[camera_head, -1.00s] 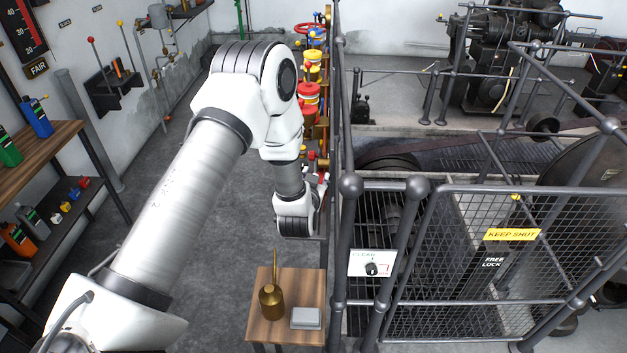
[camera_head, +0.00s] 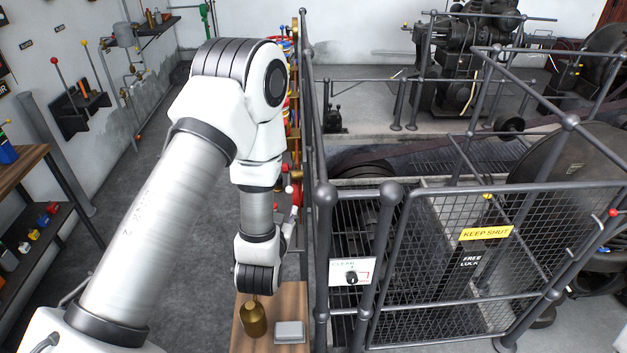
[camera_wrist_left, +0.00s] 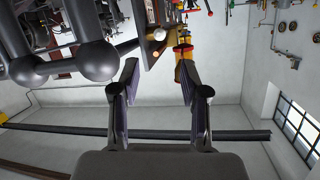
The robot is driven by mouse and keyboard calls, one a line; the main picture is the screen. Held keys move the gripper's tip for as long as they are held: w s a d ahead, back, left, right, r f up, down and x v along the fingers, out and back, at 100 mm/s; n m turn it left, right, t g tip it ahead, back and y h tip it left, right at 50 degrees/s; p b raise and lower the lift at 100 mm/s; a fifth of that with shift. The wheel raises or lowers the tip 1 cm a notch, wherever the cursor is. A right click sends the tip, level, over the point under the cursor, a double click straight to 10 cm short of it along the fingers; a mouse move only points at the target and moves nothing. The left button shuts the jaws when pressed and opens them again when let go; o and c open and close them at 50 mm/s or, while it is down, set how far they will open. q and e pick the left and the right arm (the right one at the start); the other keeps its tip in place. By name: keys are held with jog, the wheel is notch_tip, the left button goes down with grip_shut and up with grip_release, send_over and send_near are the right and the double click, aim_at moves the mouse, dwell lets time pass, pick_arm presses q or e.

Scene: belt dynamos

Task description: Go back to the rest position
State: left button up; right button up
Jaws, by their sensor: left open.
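My left arm reaches in from the left in the head view. Its wrist hangs over the small wooden table, in front of the oil can. My left gripper (camera_head: 293,215) is partly hidden behind the wrist, close to the railing. In the left wrist view the two fingers of the left gripper (camera_wrist_left: 157,65) stand apart with nothing between them. Red and yellow parts show beyond the fingertips. My right gripper is in neither view.
The table (camera_head: 292,300) holds a brass oil can (camera_head: 254,320) and a grey box (camera_head: 289,332). A railing (camera_head: 325,240) and mesh gate with a yellow KEEP SHUT sign (camera_head: 486,234) stand right of the arm. A shelf (camera_head: 30,225) stands left. Floor between is clear.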

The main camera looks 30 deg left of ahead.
pick_arm(q)
jog(key=s+d+f+g+h+b, duration=0.1)
jog(key=s+f+g+b, duration=0.1)
jog(key=f, duration=0.6)
jog(key=s+d+f+m+g+h+b, duration=0.1)
jog(key=s+f+b, duration=0.3)
jog(key=f, duration=0.5)
jog(key=s+d+f+m+g+h+b, duration=0.1)
jog(key=s+d+f+g+b, duration=0.1)
jog(key=s+f, duration=0.4)
jog(key=shift+d+f+g+b, duration=0.2)
jog(key=shift+f+g, duration=0.1)
jog(key=shift+f, duration=0.55)
jog(key=shift+d+f+g+b, duration=0.2)
jog(key=shift+f+g, duration=0.1)
jog(key=shift+f, duration=0.55)
jog(key=s+d+f+g+h, duration=0.1)
jog(key=s+d+f+g, duration=0.1)
jog(key=s, duration=0.5)
jog(key=s+d+f+g+h, duration=0.2)
jog(key=s+f+g, duration=0.1)
jog(key=s+g, duration=0.2)
jog(key=s, duration=0.2)
jog(key=shift+s+d+f, duration=0.25)
jog(key=shift+s+f, duration=0.1)
jog(key=shift+f, duration=0.05)
